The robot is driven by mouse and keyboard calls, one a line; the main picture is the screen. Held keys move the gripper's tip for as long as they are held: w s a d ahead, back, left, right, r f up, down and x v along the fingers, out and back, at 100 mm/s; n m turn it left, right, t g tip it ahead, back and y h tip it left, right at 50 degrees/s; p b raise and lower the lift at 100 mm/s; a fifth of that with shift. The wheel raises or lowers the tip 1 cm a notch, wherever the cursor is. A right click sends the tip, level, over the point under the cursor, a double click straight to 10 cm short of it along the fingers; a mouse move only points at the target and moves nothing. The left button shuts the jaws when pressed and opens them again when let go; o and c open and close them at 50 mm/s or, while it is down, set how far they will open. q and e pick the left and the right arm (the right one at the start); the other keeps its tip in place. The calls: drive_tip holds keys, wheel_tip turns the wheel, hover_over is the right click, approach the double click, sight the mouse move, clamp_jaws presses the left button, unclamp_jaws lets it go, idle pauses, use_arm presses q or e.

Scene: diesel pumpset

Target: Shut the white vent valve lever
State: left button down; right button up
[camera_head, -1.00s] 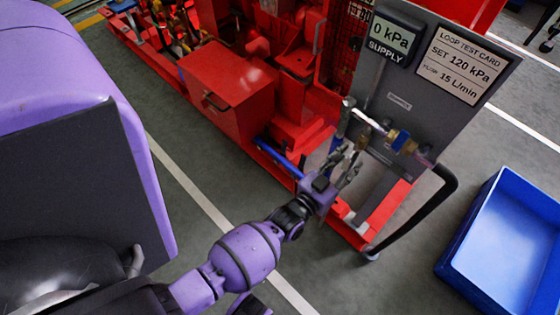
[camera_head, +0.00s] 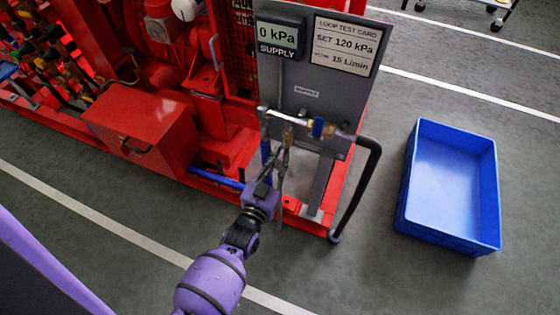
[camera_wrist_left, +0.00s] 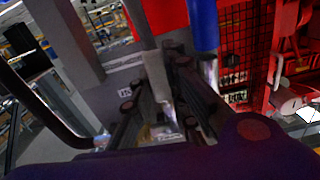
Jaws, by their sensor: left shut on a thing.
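My left gripper (camera_head: 278,158) is up at the pipework on the front of the grey panel, just below the brass fitting (camera_head: 288,135). In the left wrist view its fingers (camera_wrist_left: 165,95) are closed on a pale, straight bar, which I take for the white vent valve lever (camera_wrist_left: 156,75). The lever points up between the fingers in that view. In the head view the fingers hide most of the lever, so its angle is hard to tell there. My right gripper is in neither view.
The grey panel (camera_head: 300,97) carries a supply display (camera_head: 277,36) reading 0 kPa and a test card (camera_head: 344,45). A black hose (camera_head: 368,180) bends down to the right. A blue crate (camera_head: 408,190) stands on the floor. The red pumpset (camera_head: 145,125) fills the left.

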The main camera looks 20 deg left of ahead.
use_arm(q)
drive_tip(key=shift+a+r+m+p, duration=0.65)
drive_tip(key=shift+a+r+m, duration=0.2)
drive_tip(key=shift+m, duration=1.95)
drive_tip(key=shift+a+r+m+p, duration=0.7)
drive_tip(key=shift+a+r+m, duration=0.1)
drive_tip(key=shift+m, duration=2)
drive_tip(key=shift+a+r+m+p, duration=0.65)
drive_tip(key=shift+a+r+m, duration=0.2)
drive_tip(key=shift+m, duration=1.95)
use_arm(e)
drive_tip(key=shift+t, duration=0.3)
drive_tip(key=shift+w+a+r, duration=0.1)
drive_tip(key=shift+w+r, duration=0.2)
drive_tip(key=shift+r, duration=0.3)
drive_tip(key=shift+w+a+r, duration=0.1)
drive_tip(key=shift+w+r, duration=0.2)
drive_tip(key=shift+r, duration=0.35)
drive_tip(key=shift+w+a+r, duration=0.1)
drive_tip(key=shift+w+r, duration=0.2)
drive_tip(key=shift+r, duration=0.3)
use_arm(q)
drive_tip(key=c, duration=1.7)
unclamp_jaws()
drive_tip(key=s, duration=1.2)
drive_tip(key=shift+a, duration=0.15)
